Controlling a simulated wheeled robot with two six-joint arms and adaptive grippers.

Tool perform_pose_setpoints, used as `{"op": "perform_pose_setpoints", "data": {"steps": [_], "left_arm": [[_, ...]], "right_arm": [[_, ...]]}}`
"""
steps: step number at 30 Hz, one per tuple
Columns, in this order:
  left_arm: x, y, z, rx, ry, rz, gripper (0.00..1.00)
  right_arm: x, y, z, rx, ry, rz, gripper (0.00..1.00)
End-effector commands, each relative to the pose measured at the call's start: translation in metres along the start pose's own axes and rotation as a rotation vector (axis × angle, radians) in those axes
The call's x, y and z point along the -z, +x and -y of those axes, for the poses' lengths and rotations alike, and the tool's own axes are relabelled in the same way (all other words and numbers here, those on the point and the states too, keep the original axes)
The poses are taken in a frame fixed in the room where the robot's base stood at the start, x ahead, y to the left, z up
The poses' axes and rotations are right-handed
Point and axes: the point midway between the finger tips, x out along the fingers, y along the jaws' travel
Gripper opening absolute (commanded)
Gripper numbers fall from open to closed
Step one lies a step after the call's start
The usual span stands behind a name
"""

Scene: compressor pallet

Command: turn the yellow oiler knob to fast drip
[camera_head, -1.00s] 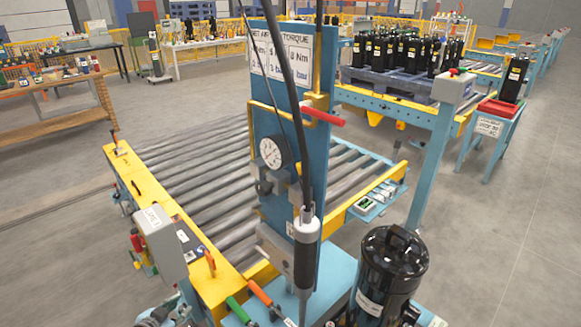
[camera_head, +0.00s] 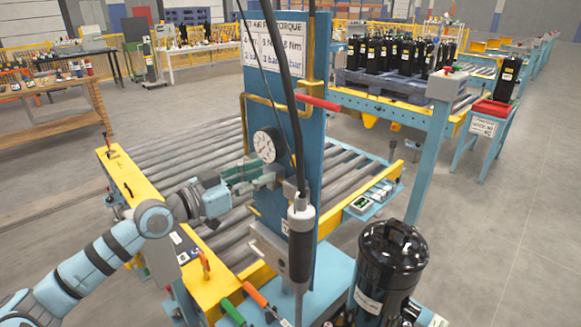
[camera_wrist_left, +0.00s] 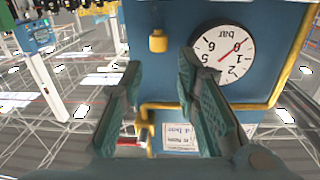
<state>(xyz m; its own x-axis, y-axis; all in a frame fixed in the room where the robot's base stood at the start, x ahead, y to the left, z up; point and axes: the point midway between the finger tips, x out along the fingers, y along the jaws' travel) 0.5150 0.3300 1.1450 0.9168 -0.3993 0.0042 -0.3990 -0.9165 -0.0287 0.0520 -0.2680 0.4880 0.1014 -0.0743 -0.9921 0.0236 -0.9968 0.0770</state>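The yellow oiler knob (camera_wrist_left: 157,40) shows in the left wrist view as a small yellow cylinder on the blue panel, beside the pressure gauge (camera_wrist_left: 222,54). My left gripper (camera_wrist_left: 158,70) is open, its two dark green fingers apart, with the knob seen between and beyond their tips. I cannot tell how far the tips are from it. In the head view the left gripper (camera_head: 270,175) reaches to the blue panel (camera_head: 284,110), just below the gauge (camera_head: 267,146). The knob cannot be made out there. My right gripper is not in view.
A hanging screwdriver tool (camera_head: 300,238) and its black hose are close to the right of the left gripper. A red-ended handle (camera_head: 318,103) sticks out above. A black compressor (camera_head: 390,265) stands at front right. The roller conveyor (camera_head: 185,163) lies behind the arm.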

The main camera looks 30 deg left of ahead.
Motion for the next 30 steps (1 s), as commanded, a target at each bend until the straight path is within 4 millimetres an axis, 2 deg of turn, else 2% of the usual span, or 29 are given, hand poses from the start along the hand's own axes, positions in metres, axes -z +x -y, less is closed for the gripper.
{"op": "perform_pose_setpoints", "data": {"steps": [1, 6, 12, 17, 24, 29, 30], "left_arm": [[0.007, 0.01, -0.002, -0.005, -0.009, -0.01, 0.29], [0.006, 0.051, 0.0, 0.0, -0.007, -0.005, 0.29], [0.003, 0.082, 0.0, 0.001, -0.002, 0.001, 0.29], [0.002, 0.091, -0.001, -0.001, 0.0, 0.003, 0.29], [0.001, 0.092, -0.001, -0.001, 0.0, 0.004, 0.28], [0.001, 0.092, -0.001, -0.001, 0.0, 0.004, 0.02], [0.001, 0.092, -0.001, -0.001, 0.0, 0.004, 0.0]], "right_arm": [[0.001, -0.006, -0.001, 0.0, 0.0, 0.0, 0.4], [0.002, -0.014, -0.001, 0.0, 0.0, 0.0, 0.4], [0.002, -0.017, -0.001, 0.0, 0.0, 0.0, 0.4], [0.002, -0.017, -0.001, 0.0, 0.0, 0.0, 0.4], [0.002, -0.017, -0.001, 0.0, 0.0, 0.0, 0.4], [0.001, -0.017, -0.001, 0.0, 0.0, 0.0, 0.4], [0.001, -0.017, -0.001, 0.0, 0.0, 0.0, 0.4]]}}
